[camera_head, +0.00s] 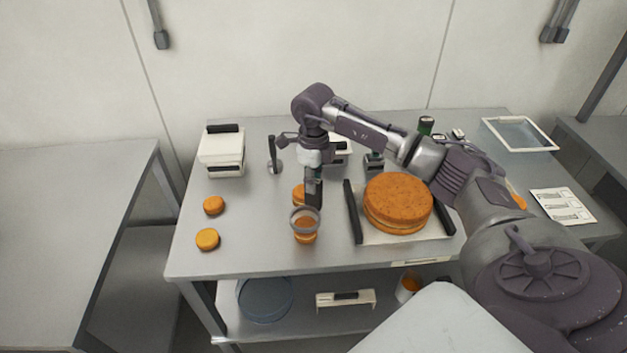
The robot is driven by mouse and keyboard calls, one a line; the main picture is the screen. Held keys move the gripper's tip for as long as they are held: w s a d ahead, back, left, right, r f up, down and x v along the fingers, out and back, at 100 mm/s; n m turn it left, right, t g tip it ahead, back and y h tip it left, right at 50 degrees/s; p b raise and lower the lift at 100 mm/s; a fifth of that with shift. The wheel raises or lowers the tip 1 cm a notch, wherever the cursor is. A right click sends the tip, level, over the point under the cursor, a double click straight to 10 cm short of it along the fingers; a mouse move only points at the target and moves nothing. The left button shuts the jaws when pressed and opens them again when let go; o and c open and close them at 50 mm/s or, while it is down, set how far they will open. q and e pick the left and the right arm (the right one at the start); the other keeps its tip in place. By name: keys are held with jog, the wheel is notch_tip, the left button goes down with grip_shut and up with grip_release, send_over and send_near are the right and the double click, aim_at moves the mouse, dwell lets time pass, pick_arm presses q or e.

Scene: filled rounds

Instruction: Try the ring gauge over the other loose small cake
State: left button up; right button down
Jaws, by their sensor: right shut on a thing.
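My right gripper (313,203) points down at the middle of the table and is shut on the ring gauge (293,222), a grey, see-through ring. The ring is in line with a small orange cake (305,239), whose lower part shows below it. I cannot tell whether the ring is around the cake's top or just above it. Another small cake (298,194) stands behind, partly hidden by the gripper. Two more small cakes, a rear one (213,205) and a front one (207,239), stand apart at the table's left. My left gripper is out of view.
A large filled cake (398,201) sits on a white board (378,237) between dark bars, right of the gripper. A white box (221,152) stands at back left. A clear tray (520,135) and a printed card (562,206) lie at right.

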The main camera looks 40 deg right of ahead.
aim_at(313, 198)
jog(key=shift+f+b, duration=2.4)
jog(key=shift+f, duration=0.75)
jog(key=shift+r, duration=0.15)
dwell(1.0)
jog(key=shift+r+p, duration=3.05)
jog(key=shift+r, duration=1.7)
